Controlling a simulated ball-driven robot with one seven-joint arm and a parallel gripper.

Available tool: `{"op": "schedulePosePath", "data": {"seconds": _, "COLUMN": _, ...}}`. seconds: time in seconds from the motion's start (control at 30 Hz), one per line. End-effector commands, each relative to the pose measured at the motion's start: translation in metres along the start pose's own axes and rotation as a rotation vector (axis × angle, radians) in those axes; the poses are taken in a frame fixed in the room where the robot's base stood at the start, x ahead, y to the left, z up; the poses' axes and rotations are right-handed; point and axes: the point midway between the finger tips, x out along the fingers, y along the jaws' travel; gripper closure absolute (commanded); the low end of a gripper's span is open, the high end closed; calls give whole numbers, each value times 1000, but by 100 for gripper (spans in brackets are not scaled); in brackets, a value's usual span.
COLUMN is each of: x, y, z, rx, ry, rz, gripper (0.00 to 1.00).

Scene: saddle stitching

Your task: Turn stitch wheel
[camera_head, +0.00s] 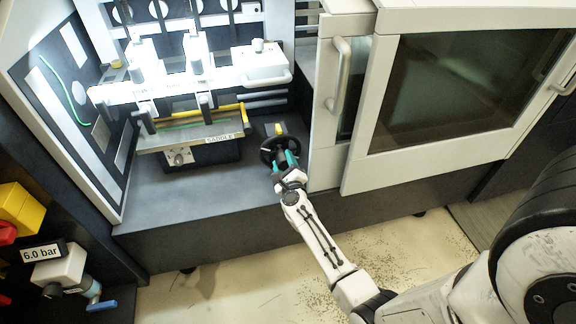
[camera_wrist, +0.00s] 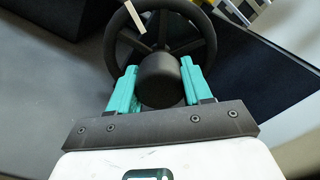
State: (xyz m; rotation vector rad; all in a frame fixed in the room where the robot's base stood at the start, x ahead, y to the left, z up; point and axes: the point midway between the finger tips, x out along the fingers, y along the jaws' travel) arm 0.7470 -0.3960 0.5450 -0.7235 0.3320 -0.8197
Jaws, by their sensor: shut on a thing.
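The stitch wheel (camera_head: 268,145) is a black spoked handwheel at the right end of the dark machine bed, just left of the door panel. In the wrist view the wheel (camera_wrist: 203,42) shows its rim, spokes and a round black hub (camera_wrist: 160,80). My gripper (camera_head: 286,160) reaches the wheel from the front. In the wrist view its teal fingers (camera_wrist: 158,84) stand on both sides of the hub and are shut on it. The lower part of the rim is hidden behind the fingers and hub.
The saddle unit (camera_head: 195,140), with a yellow rod and a "SADDLE" label, stands left of the wheel. A cabinet door with a handle (camera_head: 339,75) is close on the right. The dark bed (camera_head: 190,190) in front is clear. A 6.0 bar regulator (camera_head: 60,268) is at lower left.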

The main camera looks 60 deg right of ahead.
Motion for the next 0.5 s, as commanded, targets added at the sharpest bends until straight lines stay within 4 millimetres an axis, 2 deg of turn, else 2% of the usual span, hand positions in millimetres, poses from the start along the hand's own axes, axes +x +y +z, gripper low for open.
{"op": "schedulePosePath", "data": {"seconds": 0.5, "x": 0, "y": 1, "z": -5, "rx": 491, "ry": 6, "rz": -4, "gripper": 100}}
